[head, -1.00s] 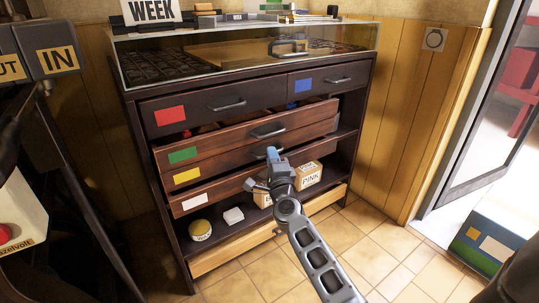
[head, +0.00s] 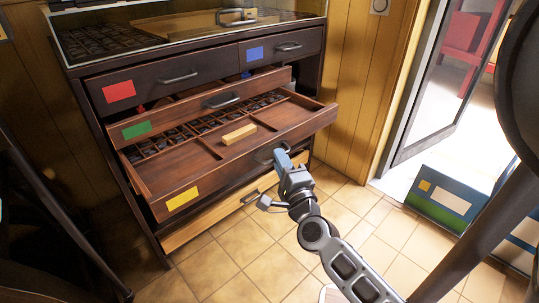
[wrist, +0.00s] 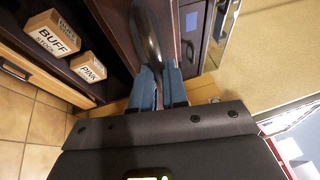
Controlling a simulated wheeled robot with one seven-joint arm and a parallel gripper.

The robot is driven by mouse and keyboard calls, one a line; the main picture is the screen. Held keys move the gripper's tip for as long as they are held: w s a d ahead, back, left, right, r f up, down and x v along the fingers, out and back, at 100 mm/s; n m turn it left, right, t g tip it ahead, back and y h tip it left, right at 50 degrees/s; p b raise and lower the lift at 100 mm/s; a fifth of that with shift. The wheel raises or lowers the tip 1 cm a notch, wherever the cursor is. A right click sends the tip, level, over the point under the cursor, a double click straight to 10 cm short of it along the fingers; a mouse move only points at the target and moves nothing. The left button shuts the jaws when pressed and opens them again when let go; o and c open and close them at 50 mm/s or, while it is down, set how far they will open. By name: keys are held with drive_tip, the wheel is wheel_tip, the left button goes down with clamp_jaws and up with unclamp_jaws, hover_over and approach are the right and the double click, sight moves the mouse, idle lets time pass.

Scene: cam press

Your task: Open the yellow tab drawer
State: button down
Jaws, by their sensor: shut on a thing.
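The yellow tab drawer (head: 225,172) stands well out of the dark cabinet in the head view. Its yellow tab (head: 182,198) is at the left of its front. Inside are small compartments of dark pieces and a light wooden block (head: 239,134). My gripper (head: 282,158) is at the drawer's dark handle (head: 263,155), right of the front's middle. In the wrist view, the blue fingers of my gripper (wrist: 159,88) are shut on the handle (wrist: 149,38). The fingers partly hide the handle.
The green tab drawer (head: 190,114) above is slightly out. Red (head: 119,92) and blue (head: 255,54) tab drawers look closed. BUFF (wrist: 52,33) and PINK (wrist: 90,66) boxes sit on a low shelf. Tiled floor (head: 240,250) in front is clear. A blue-green box (head: 437,205) stands right.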

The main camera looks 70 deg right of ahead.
drive_tip(key=shift+s+a, duration=0.3)
drive_tip(key=shift+s, duration=0.1)
drive_tip(key=c, duration=1.4)
unclamp_jaws()
drive_tip(key=shift+v, duration=3.85)
